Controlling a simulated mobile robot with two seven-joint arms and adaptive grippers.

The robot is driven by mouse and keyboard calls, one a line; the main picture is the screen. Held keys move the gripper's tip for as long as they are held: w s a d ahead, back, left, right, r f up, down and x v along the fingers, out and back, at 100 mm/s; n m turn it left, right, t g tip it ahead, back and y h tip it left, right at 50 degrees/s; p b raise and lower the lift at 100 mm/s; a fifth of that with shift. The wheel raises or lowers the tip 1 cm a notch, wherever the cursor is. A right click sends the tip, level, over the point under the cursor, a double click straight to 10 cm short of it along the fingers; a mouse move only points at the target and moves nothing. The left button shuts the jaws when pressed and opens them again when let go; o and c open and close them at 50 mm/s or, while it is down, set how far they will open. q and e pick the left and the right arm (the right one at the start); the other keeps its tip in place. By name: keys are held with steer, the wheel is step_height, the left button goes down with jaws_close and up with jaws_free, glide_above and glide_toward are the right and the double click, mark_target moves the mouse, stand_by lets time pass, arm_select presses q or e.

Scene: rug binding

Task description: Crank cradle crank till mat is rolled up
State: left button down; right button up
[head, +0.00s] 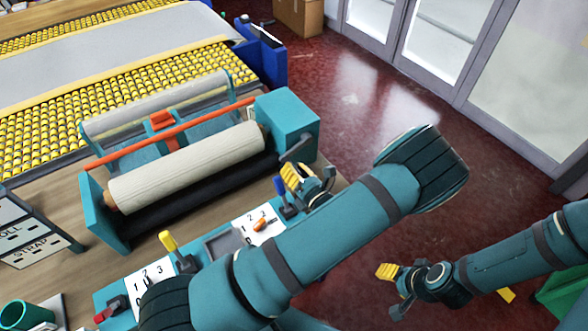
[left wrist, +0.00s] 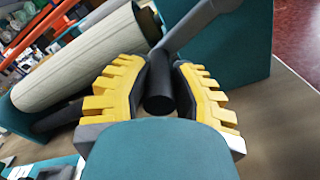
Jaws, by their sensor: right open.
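The teal cradle (head: 285,120) stands on the bench with a thick beige mat roll (head: 190,165) across it. The roll also shows in the left wrist view (left wrist: 75,65). The dark crank (head: 297,150) is at the cradle's right end; its black handle (left wrist: 160,92) points toward the left wrist camera. My right gripper (head: 388,284) is open and empty, well right of the cradle, over the floor.
A control panel (head: 110,292) with numbered plates and levers lies in front of the cradle, partly hidden by my left arm. A yellow roller conveyor (head: 50,110) is behind. A teal cup (head: 25,314) stands front left. Red floor is open to the right.

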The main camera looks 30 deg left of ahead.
arm_select(q)
steer(key=shift+r+p, duration=0.25)
steer(key=shift+p, duration=0.05)
arm_select(e)
steer(key=shift+w+r, duration=0.1)
steer(key=shift+r, duration=0.25)
